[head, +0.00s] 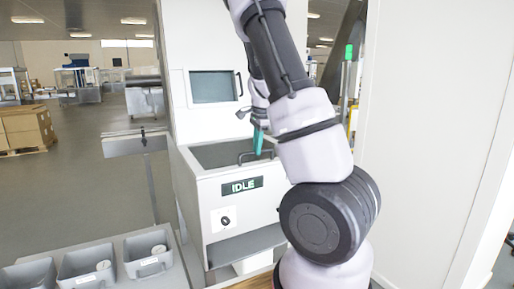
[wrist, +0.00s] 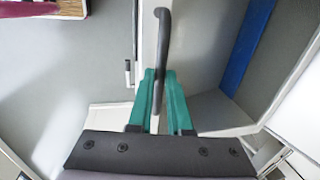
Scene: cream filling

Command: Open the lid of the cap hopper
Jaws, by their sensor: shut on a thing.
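The cap hopper is a white box with a dark grey top (head: 215,154), below a small screen in the head view. The top looks flat, as a lid lying down, though my arm covers its right part. A dark bar handle (head: 246,154) stands at its front edge. My gripper (head: 259,150) has teal fingers and reaches down to this handle from above. In the wrist view the dark handle (wrist: 162,45) runs between the two teal fingers (wrist: 160,92), which are shut on it.
The hopper front carries a display reading IDLE (head: 242,186) and a black knob (head: 225,221). Grey bins (head: 148,253) stand at the lower left. A second dark handle (head: 239,84) is beside the screen (head: 213,87). A white wall panel (head: 435,130) closes off the right side.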

